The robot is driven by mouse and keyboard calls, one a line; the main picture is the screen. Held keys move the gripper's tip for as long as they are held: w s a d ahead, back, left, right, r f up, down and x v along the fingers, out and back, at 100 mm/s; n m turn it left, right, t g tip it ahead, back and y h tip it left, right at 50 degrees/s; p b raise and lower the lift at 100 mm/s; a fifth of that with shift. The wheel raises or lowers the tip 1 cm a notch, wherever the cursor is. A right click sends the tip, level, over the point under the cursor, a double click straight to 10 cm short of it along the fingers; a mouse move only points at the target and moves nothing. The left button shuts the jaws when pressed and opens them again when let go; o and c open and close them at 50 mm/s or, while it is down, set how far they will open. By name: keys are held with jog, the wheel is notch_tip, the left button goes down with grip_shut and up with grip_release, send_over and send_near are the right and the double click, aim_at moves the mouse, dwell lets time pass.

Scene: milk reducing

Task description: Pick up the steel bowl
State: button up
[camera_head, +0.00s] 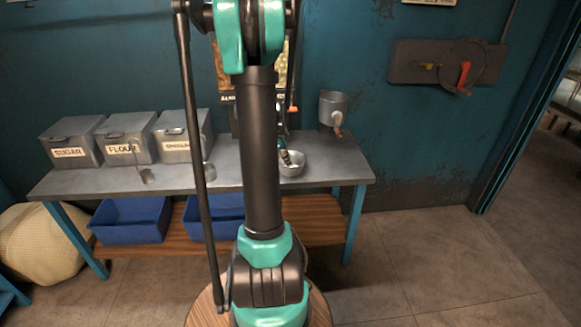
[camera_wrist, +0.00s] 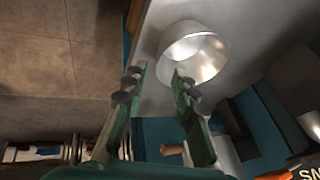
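The steel bowl (camera_head: 294,169) sits on the metal table, just right of my arm in the head view. It is shiny and round, and it also shows in the wrist view (camera_wrist: 205,55), upper right of centre. My gripper (camera_wrist: 157,78) is open, its two green fingers spread apart with nothing held between them. The tip of the right-hand finger overlaps the bowl's near edge in the wrist view; I cannot tell whether it touches. In the head view my gripper (camera_head: 286,156) is small and partly hidden beside the bowl's left rim.
The grey table (camera_head: 330,172) bears metal boxes labelled sugar (camera_head: 71,142) and flour (camera_head: 126,138), a third box (camera_head: 180,140) and small metal cups. A metal container with a tap (camera_head: 333,108) hangs behind the bowl. Blue bins (camera_head: 130,220) stand on the lower shelf.

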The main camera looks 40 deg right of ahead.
aim_at(293, 168)
jog(key=shift+x, duration=4.3)
grip_shut()
